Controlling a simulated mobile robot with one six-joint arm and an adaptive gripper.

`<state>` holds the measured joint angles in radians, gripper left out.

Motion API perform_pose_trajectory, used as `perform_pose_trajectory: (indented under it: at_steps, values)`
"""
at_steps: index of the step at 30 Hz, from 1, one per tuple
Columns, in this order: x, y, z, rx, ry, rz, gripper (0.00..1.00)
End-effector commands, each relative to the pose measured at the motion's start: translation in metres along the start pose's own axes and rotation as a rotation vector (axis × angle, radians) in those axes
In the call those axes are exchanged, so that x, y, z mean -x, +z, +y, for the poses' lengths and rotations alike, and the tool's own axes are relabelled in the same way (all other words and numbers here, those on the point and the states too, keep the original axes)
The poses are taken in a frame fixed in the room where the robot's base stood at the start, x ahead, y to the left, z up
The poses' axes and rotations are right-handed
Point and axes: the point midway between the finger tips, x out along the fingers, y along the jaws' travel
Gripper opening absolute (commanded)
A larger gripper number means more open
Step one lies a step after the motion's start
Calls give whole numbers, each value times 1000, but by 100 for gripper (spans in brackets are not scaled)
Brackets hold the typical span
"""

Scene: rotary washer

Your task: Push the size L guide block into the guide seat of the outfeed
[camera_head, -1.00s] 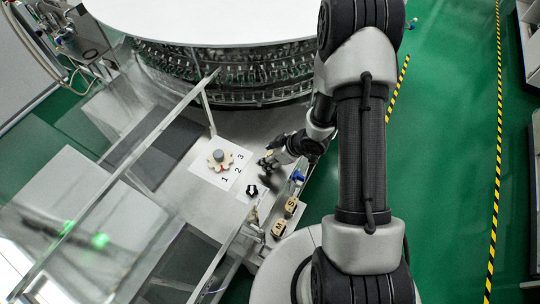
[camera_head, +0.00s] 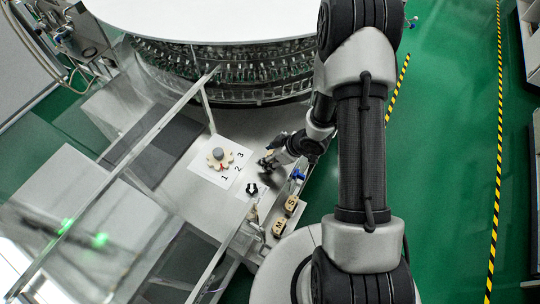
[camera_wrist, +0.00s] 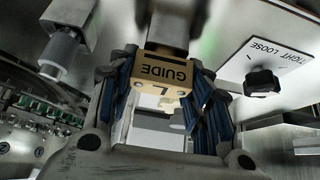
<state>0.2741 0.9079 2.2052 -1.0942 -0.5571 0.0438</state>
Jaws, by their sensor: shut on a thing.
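The size L guide block (camera_wrist: 165,74) is a tan block marked GUIDE and L, seen in the wrist view between the two blue-padded fingers of my gripper (camera_wrist: 168,100). My gripper is shut on it.
The black knob (camera_wrist: 262,82) sits on a TIGHT/LOOSE plate (camera_wrist: 275,55) right of my gripper. Two tan blocks marked S (camera_head: 291,203) and M (camera_head: 279,226) stand at the table's right edge.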

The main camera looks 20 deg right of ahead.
Motion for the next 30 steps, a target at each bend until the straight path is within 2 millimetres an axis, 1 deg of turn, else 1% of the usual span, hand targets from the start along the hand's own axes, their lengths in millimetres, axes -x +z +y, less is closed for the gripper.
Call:
perform_pose_trajectory:
  at_steps: [6,7,17,26,30]
  values:
    - [0,0,0,0,0,0,21]
    - [0,0,0,0,0,0,46]
    - [0,0,0,1,0,0,68]
    - [0,0,0,0,0,0,69]
    - [8,0,1,0,2,1,69]
